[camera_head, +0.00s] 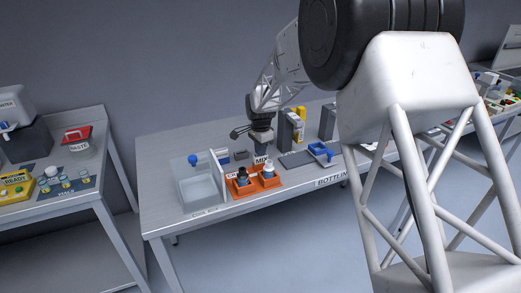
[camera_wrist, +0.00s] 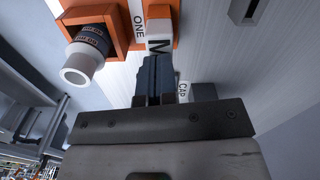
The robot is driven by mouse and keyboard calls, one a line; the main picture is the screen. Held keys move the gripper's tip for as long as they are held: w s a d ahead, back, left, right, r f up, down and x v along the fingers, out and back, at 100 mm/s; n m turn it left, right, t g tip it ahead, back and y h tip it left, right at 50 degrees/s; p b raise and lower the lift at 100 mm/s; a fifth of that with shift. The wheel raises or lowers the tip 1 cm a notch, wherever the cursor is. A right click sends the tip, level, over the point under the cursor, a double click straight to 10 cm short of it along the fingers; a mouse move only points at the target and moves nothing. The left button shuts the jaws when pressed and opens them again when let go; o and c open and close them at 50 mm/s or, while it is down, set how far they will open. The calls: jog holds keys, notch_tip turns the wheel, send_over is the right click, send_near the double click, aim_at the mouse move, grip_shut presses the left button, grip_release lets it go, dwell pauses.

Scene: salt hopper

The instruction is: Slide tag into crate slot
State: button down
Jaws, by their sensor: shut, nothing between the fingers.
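The orange crate (camera_head: 256,187) stands on the bench with two bottles in it; one dark-labelled bottle (camera_wrist: 88,50) with a white top shows in the wrist view. I cannot tell whether the tag sits fully in a slot. My gripper (camera_head: 263,151) is over the tag. Its dark fingers (camera_wrist: 156,66) are shut and empty, their tips close to the tag; contact is unclear.
A clear bin (camera_head: 198,190) stands left of the crate. A dark pad (camera_head: 297,160) and a blue tray (camera_head: 321,152) lie to the right. Grey and yellow boxes (camera_head: 291,127) stand behind. The front strip of the bench is clear.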

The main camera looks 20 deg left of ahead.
jog(key=shift+r, duration=1.5)
jog(key=shift+r, duration=0.1)
notch_tip(320, 180, up, 8)
jog(key=shift+f, duration=0.2)
dwell(1.2)
